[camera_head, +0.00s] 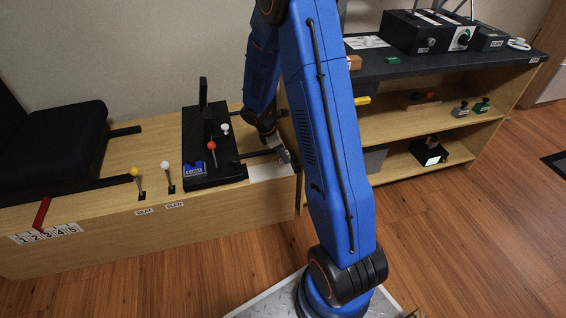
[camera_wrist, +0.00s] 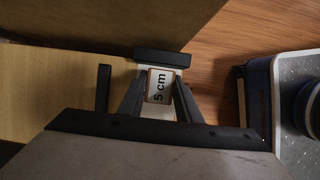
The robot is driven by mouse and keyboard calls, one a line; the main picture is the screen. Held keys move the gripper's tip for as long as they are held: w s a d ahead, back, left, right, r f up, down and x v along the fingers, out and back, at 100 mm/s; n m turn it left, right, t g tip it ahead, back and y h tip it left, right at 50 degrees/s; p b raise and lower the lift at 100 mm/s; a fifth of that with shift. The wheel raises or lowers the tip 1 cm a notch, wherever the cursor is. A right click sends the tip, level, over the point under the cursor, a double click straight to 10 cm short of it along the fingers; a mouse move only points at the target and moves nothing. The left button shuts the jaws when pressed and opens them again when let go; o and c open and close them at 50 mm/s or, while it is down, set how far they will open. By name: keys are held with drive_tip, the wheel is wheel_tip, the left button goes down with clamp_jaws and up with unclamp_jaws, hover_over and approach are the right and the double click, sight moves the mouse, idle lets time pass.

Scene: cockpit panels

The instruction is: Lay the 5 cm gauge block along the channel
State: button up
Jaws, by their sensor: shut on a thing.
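The 5 cm gauge block (camera_wrist: 159,86) is a pale piece with a brown edge and "5 cm" printed on it. In the wrist view it lies between the two dark fingers of my gripper (camera_wrist: 158,92), which is shut on it. A black bar (camera_wrist: 162,58) runs crosswise just beyond the block; I cannot tell whether they touch. In the head view my gripper (camera_head: 283,153) is low over the right end of the wooden bench, and the block cannot be made out there. I cannot clearly make out the channel.
A second black bar (camera_wrist: 103,88) lies left of my fingers. In the head view, a black lever console (camera_head: 208,175) stands left of my gripper, near a pale plate (camera_head: 270,171). A shelf unit (camera_head: 400,95) with several small items stands at the right. Wooden floor lies in front.

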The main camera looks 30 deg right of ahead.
sight(283, 162)
drive_tip(key=shift+f, duration=2.3)
drive_tip(key=o, duration=1.1)
drive_tip(key=shift+f, duration=0.1)
drive_tip(key=shift+o, duration=0.2)
